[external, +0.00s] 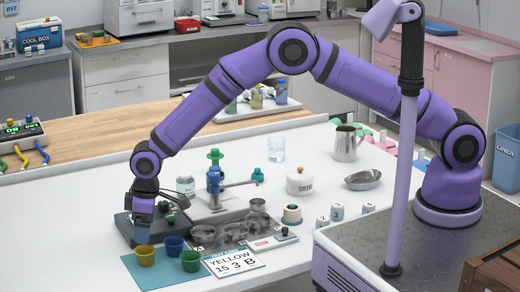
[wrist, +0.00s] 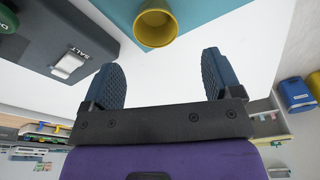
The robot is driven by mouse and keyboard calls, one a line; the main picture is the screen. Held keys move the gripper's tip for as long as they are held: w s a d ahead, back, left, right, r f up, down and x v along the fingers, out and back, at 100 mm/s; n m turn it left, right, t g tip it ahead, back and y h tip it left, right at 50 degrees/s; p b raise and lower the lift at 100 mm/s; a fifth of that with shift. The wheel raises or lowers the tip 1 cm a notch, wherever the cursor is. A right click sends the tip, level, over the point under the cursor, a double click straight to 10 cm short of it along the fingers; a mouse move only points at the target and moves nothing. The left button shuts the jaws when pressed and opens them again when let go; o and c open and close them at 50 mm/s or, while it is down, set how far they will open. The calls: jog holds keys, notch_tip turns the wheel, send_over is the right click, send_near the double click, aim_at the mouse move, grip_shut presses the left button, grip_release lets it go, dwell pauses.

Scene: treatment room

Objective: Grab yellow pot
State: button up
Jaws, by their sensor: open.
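The yellow pot (external: 145,255) stands on the left part of a teal mat (external: 148,277) near the front of the white table. It also shows in the wrist view (wrist: 155,25) at the top centre, ahead of the gap between my fingers. My gripper (external: 142,234) is just behind and above the yellow pot in the external view. In the wrist view my gripper (wrist: 161,68) has its two dark fingers wide apart with nothing between them. The fingers do not touch the pot.
A blue pot (external: 174,245) and a green pot (external: 191,261) stand close on the yellow pot's right. A card reading YELLOW (external: 232,262) lies right of them. A dark device (wrist: 65,40) marked SALT is left of my fingers in the wrist view.

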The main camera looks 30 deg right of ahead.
aim_at(145, 251)
jog(key=f, duration=0.7)
jog(key=shift+w+f, duration=0.15)
jog(key=shift+w, duration=0.1)
jog(key=shift+c, duration=0.2)
jog(key=c, duration=0.9)
